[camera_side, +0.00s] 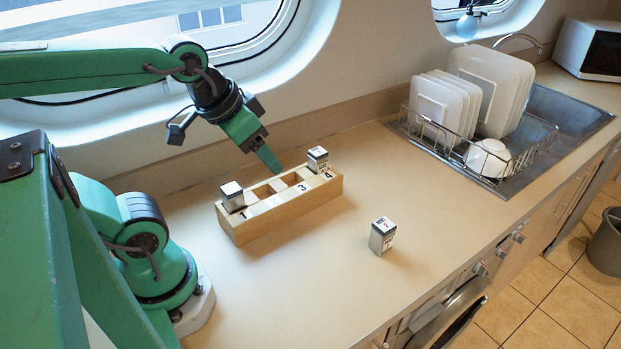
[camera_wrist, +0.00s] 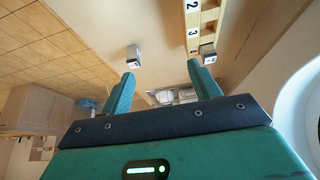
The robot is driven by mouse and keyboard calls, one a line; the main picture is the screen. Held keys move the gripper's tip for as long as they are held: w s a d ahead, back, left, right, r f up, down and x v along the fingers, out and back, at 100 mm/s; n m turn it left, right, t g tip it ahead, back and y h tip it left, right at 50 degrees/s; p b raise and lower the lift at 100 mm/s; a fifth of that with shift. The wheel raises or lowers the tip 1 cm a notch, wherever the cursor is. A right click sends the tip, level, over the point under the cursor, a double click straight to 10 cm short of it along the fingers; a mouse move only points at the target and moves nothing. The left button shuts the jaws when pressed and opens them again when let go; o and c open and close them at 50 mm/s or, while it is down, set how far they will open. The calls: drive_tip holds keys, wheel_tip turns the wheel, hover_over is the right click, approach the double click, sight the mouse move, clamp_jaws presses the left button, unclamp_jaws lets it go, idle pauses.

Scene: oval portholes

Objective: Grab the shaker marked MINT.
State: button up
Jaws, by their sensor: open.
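Three small white-and-grey box-shaped shakers show in the side view. One (camera_side: 232,196) stands in the rack's left end slot, by the number 1. Another (camera_side: 317,159) stands in the right end slot, by the 4. The third (camera_side: 383,235) stands alone on the counter, right of the rack. Their lettering is too small to read, so I cannot tell which is MINT. My gripper (camera_side: 268,160) is open and empty above the back of the rack. In the wrist view, my gripper (camera_wrist: 163,82) shows both fingers apart, with the loose shaker (camera_wrist: 133,57) and a racked one (camera_wrist: 208,52) beyond.
The wooden rack (camera_side: 285,216) has numbered slots; its middle slots look empty. It also shows in the wrist view (camera_wrist: 193,30). A dish rack (camera_side: 440,139) with plates and a cup stands at the sink. The counter (camera_side: 310,285) in front is clear. The porthole wall rises behind.

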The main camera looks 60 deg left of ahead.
drive_tip(key=g, duration=0.5)
hover_over(382, 236)
drive_tip(key=w+a, duration=0.1)
drive_tip(key=a, duration=0.1)
drive_tip(key=f, duration=1.5)
drive_tip(key=shift+w, duration=0.2)
drive_tip(key=shift+w+d+f+g, duration=0.2)
drive_tip(key=shift+f+g, duration=0.1)
drive_tip(key=shift+f, duration=4.15)
drive_tip(key=c, duration=1.1)
drive_tip(key=shift+r, duration=0.15)
